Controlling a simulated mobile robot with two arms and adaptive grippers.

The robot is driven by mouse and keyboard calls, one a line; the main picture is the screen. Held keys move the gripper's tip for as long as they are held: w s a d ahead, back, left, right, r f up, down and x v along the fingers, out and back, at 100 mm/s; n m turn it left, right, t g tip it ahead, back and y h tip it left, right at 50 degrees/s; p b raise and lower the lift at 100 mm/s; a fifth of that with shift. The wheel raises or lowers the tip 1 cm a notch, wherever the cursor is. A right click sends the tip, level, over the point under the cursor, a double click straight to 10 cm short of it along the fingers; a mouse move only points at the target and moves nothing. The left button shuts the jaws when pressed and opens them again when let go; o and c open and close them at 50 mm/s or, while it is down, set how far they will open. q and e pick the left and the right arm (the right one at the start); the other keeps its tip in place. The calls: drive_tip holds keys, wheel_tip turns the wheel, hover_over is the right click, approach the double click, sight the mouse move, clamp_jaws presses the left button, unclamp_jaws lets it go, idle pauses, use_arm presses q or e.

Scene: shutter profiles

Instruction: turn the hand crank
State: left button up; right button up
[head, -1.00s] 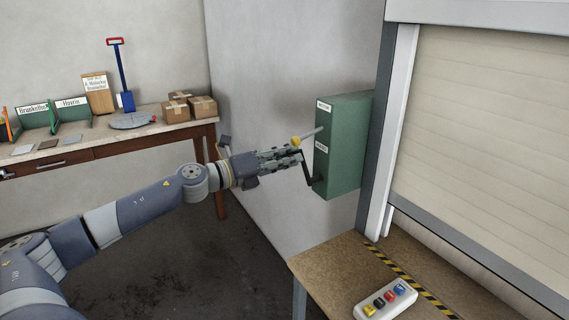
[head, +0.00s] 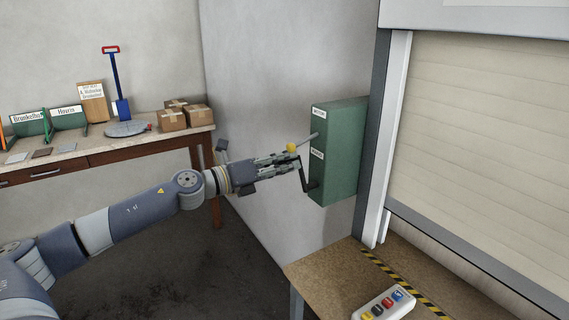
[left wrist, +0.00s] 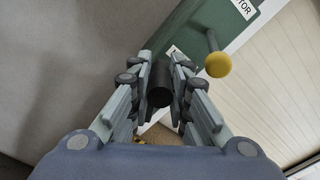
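The green box (head: 338,150) is mounted on the wall left of the shutter. The black hand crank (head: 304,177) comes out of its lower front, its arm slanting up to my left gripper (head: 297,160). In the left wrist view the black crank grip (left wrist: 160,85) lies between the fingers of my left gripper (left wrist: 162,82), which appear closed against both its sides. In the head view the fingers hide the grip. A grey lever with a yellow knob (head: 291,148) sticks out just above the fingers; it also shows in the left wrist view (left wrist: 218,65), apart from them. My right gripper is out of view.
The roller shutter (head: 480,130) and its frame stand to the right. Below is a brown table (head: 330,272) with a button pendant (head: 384,304) and striped tape. A workbench (head: 105,150) with cartons (head: 172,120) stands at the back left.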

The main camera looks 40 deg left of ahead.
use_arm(q)
drive_tip(key=shift+o, duration=0.2)
drive_tip(key=shift+s+f, duration=0.1)
drive_tip(key=shift+f, duration=0.05)
drive_tip(key=shift+s, duration=0.1)
drive_tip(key=v, duration=1.1)
drive_tip(key=shift+s, duration=0.3)
idle(0.4)
drive_tip(key=shift+a+f, duration=0.1)
